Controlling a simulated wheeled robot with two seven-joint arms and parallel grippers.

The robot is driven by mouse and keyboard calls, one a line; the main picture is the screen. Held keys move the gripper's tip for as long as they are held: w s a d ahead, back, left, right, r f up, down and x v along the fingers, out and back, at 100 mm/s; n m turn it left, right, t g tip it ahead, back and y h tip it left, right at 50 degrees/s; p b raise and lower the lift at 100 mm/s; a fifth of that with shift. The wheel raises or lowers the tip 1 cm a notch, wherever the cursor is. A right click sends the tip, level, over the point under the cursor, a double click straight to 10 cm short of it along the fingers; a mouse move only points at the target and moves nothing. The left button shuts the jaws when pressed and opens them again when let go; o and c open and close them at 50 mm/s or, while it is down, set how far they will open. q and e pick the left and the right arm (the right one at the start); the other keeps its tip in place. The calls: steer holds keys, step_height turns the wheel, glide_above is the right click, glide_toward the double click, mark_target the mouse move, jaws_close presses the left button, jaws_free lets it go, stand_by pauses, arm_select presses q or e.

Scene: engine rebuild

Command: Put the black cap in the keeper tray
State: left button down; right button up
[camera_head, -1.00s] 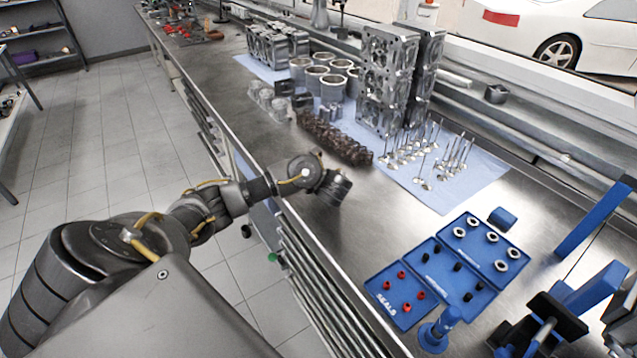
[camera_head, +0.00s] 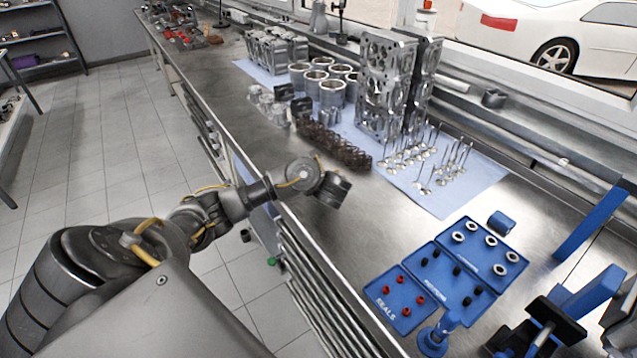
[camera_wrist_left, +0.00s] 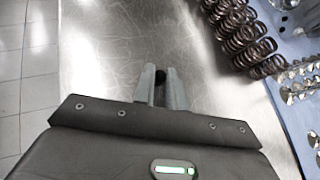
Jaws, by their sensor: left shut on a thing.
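My left gripper (camera_wrist_left: 161,84) is shut on a small black cap (camera_wrist_left: 160,75), which shows dark between the two fingertips in the wrist view. In the head view my left wrist (camera_head: 333,190) is above the steel bench near its front edge; the fingertips and cap are hidden there. A blue tray set lies on the bench at right. Its middle tray (camera_head: 447,288) holds several small black pieces, and its printed label is too small to read. My left gripper is apart from it, up and to the left.
The seals tray (camera_head: 390,309) holds red pieces and the far tray (camera_head: 485,262) holds metal rings. Springs (camera_head: 335,147), valves (camera_head: 425,165) and a cylinder head (camera_head: 385,95) stand behind my gripper. Blue tools (camera_head: 432,335) stand at front right. Bare steel lies between gripper and trays.

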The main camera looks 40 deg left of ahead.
arm_select(q)
steer(key=s+d+r+p, duration=0.7)
steer(key=s+r+p, duration=0.3)
steer(key=s+r, duration=0.2)
steer(key=shift+d+p, duration=0.3)
steer(key=shift+p, duration=0.1)
